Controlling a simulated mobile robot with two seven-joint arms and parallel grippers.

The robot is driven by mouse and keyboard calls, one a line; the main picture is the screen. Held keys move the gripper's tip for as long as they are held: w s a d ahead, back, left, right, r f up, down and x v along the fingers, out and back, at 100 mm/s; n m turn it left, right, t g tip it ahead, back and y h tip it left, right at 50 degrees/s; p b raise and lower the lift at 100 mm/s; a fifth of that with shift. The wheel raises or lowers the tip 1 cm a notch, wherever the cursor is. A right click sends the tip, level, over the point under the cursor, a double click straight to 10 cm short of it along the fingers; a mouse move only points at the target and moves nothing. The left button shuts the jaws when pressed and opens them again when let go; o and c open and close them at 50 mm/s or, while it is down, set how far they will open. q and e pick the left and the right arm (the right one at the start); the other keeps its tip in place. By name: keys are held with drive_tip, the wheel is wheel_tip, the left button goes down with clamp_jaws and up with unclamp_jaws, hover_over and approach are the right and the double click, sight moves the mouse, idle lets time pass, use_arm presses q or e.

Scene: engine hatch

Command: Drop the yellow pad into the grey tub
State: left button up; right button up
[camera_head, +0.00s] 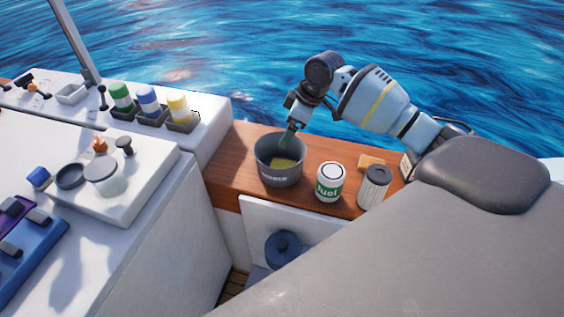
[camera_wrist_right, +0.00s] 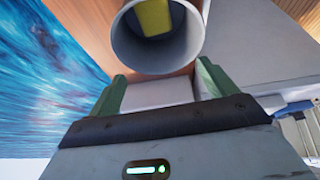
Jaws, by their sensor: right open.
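The yellow pad (camera_head: 283,164) lies inside the grey tub (camera_head: 280,178), which stands on the wooden ledge. In the right wrist view the yellow pad (camera_wrist_right: 153,17) also shows inside the round grey tub (camera_wrist_right: 125,45). My right gripper (camera_head: 288,138) is at the tub's far rim, its green fingertips pointing down. In the right wrist view my right gripper (camera_wrist_right: 160,92) has its two green fingers spread apart with nothing between them. I cannot tell whether a finger touches the rim. My left gripper is not in view.
A white fuel can (camera_head: 330,182) and a ribbed grey-white cylinder (camera_head: 374,187) stand right of the tub on the wooden ledge (camera_head: 225,170). A small orange block (camera_head: 371,161) lies behind them. Green, blue and yellow bottles (camera_head: 149,103) stand on the white counter at left.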

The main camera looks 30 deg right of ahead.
drive_tip(key=v, duration=0.7)
drive_tip(key=shift+f, duration=0.1)
idle(0.5)
